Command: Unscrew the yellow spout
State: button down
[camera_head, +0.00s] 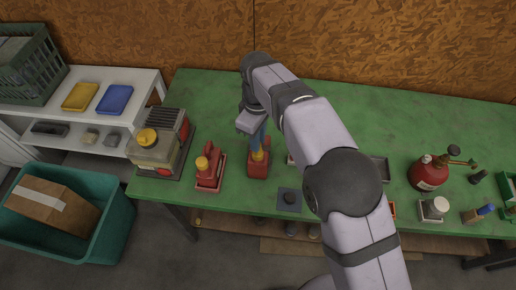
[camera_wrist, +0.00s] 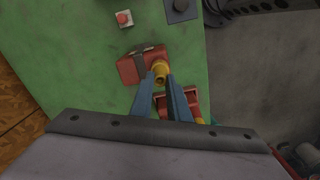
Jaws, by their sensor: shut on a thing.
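A red jerrycan (camera_head: 258,169) stands on the green table, left of centre in the head view. Its yellow spout (camera_head: 258,154) is on top. In the wrist view the jerrycan (camera_wrist: 130,69) lies just beyond my fingertips. My gripper (camera_wrist: 161,77) has its two blue fingers on either side of the yellow spout (camera_wrist: 160,70), shut on it. In the head view my gripper (camera_head: 259,144) comes down on the spout from above and partly hides it. A second red jerrycan (camera_head: 208,174) with a yellow top stands apart to the left.
A generator-like machine (camera_head: 157,147) stands farther left. A dark square pad with a knob (camera_head: 290,200) lies right of the jerrycan near the front edge. A red gas cylinder (camera_head: 427,174) and small items stand on the right. My arm hides the table's middle.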

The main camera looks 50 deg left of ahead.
jog(key=shift+n+p, duration=0.6)
jog(key=shift+n, duration=1.1)
jog(key=shift+r+n+p, duration=0.15)
jog(key=shift+n+p, duration=0.4)
jog(key=shift+n, duration=0.55)
jog(key=shift+n+p, duration=0.35)
jog(key=shift+n, duration=1.15)
jog(key=n+p, duration=0.1)
jog(key=n, duration=0.2)
jog(key=shift+n, duration=1)
